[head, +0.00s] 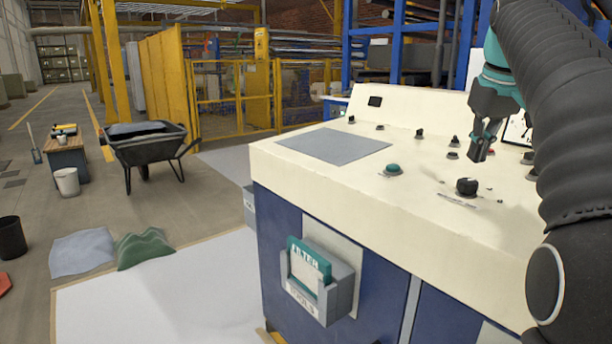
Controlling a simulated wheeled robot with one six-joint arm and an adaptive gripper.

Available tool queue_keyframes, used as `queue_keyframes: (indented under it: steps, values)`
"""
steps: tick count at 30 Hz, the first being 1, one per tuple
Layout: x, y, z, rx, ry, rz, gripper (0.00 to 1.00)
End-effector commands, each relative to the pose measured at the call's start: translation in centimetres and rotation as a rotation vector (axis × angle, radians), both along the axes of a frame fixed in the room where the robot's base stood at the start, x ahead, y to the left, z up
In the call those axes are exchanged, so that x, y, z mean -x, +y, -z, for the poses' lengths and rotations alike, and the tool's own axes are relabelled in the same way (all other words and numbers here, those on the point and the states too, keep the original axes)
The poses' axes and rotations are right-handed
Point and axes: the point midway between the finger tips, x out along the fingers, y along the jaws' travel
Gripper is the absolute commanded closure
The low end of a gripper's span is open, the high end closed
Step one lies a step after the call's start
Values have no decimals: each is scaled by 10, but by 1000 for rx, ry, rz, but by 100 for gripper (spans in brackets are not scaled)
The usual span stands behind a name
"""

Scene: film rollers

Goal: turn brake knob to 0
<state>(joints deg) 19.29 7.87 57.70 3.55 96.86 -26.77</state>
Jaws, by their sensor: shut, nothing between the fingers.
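A large black knob (466,187) stands on the cream top of the control console (340,190), near its front edge at the right. A printed label lies in front of it, too small to read, so I cannot tell the knob's setting or whether it is the brake knob. My gripper (478,157) points down above and slightly behind or over this knob, with its fingers shut and empty. It appears apart from the knob. My arm fills the right side and hides part of the console.
A green button (393,169) sits left of the knob. Several smaller black knobs line the back of the panel. A grey pad (335,145) lies at the left of the top. A filter box (320,280) hangs on the front. A wheelbarrow (150,145) stands on the floor.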

Motion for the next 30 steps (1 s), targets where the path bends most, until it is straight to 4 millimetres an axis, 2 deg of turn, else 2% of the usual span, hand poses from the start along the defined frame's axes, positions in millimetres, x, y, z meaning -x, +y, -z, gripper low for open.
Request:
queue_keyframes:
  steps: [5,9,12,19,30]
  values:
    - [-1,-3,5,0,3,-3,100]
    - [-2,-4,19,0,4,-3,100]
    - [-3,-5,38,1,1,-3,100]
    - [-4,-7,58,1,1,-2,100]
    - [-5,-8,68,1,0,-2,100]
